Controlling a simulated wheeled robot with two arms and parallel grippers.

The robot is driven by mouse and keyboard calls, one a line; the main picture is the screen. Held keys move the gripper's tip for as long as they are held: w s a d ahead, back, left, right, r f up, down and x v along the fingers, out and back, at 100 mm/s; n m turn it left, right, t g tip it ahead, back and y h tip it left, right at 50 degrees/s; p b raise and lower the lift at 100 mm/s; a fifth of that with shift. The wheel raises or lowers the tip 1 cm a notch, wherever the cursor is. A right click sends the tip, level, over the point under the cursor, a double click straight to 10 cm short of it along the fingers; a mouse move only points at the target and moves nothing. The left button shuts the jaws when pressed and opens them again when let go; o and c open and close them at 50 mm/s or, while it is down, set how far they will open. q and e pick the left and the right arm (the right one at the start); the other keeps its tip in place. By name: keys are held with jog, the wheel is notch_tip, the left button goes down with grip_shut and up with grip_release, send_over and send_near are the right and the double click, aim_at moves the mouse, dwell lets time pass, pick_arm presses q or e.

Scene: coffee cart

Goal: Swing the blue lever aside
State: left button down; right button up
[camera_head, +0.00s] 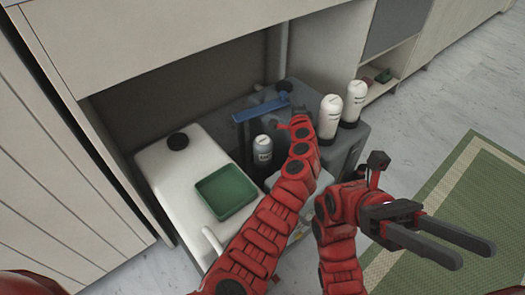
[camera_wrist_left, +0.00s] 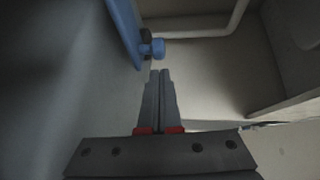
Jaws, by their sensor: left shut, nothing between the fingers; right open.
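The blue lever (camera_head: 258,109) is a flat bar above the grey unit at the back of the cabinet recess. In the left wrist view the blue lever (camera_wrist_left: 124,30) comes down from the top left and has a round blue knob (camera_wrist_left: 157,47) at its end. My left gripper (camera_wrist_left: 160,74) is shut and empty, its fingertips just below the knob in that picture; I cannot tell whether they touch. In the head view its fingers are hard to make out beyond the red wrist. My right gripper (camera_head: 474,256) is open and empty, out over the floor at the right.
A white container (camera_head: 170,165) with a black cap and a green tray (camera_head: 226,192) lie left of my left arm. Two white bottles (camera_head: 329,117) (camera_head: 354,102) stand to the right. Cabinet walls enclose the recess.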

pick_arm(q)
jog(key=shift+w+a+b, duration=0.25)
jog(key=shift+w+b, duration=0.45)
jog(key=shift+w, duration=0.4)
pick_arm(e)
jog(key=s+d+f+n+t+h, duration=0.2)
jog(key=s+d+n+t, duration=0.1)
jog(key=s+d+t, duration=0.3)
jog(key=shift+s+t+h, duration=0.3)
jog(key=shift+t+h, duration=0.1)
jog(key=shift+t, duration=0.7)
jog(key=shift+d, duration=0.1)
